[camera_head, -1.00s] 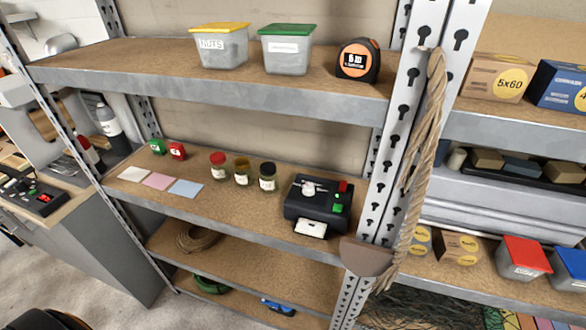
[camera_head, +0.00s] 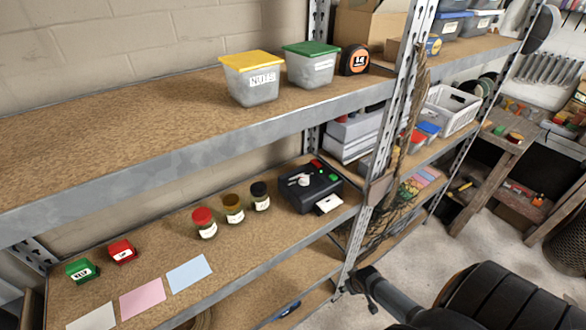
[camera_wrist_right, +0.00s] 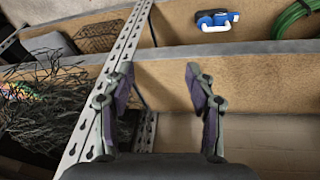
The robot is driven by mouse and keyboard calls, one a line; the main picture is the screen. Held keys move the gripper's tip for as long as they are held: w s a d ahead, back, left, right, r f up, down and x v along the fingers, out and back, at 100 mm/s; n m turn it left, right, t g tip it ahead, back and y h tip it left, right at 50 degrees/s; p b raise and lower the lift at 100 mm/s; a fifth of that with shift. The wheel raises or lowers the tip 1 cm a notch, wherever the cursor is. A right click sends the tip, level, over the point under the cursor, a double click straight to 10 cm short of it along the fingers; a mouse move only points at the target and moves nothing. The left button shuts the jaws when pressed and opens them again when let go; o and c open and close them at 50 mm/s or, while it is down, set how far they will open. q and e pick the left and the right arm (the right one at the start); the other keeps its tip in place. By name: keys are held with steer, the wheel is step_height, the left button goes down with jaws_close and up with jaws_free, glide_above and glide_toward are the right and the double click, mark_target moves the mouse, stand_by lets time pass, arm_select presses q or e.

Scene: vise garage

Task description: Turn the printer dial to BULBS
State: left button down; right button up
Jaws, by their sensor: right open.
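The black label printer (camera_head: 310,186) stands on the middle shelf, near the upright post. A light dial (camera_head: 302,180) with a pointer sits on its top, beside a green button and a red part; the dial's lettering is too small to read. A white label sticks out of its front. My right gripper (camera_wrist_right: 160,88) is open and empty in the wrist view, pointing toward lower shelves. In the head view part of my right arm (camera_head: 385,290) shows below the shelf, well apart from the printer. My left gripper is not in view.
Three jars (camera_head: 232,208) stand left of the printer. Red and green small boxes (camera_head: 122,251) and coloured cards (camera_head: 143,298) lie further left. The upper shelf (camera_head: 150,135) overhangs the printer's shelf. A rope and perforated post stand right of it.

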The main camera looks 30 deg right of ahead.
steer(key=w+r+p, duration=0.1)
steer(key=w+r, duration=0.2)
steer(key=r, duration=0.3)
steer(key=w+r+t+y+p, duration=0.1)
steer(key=w+r, duration=0.2)
steer(key=r, duration=0.3)
steer(key=w+r+p, duration=0.1)
steer(key=w+r, duration=0.1)
steer(key=r, duration=0.4)
step_height(320, 180, up, 22)
steer(key=r+n+y+p, duration=0.1)
steer(key=n+p, duration=0.1)
steer(key=p, duration=0.4)
glide_above(304, 177)
steer(key=s, duration=0.4)
steer(key=shift+w+f, duration=0.2)
steer(key=shift+f, duration=0.05)
steer(key=x, duration=0.2)
steer(key=p+x, duration=0.1)
steer(key=x, duration=0.2)
steer(key=shift+w+d, duration=0.1)
steer(key=shift+w, duration=0.3)
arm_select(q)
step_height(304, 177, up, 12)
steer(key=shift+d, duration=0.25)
arm_select(e)
steer(key=shift+f, duration=0.35)
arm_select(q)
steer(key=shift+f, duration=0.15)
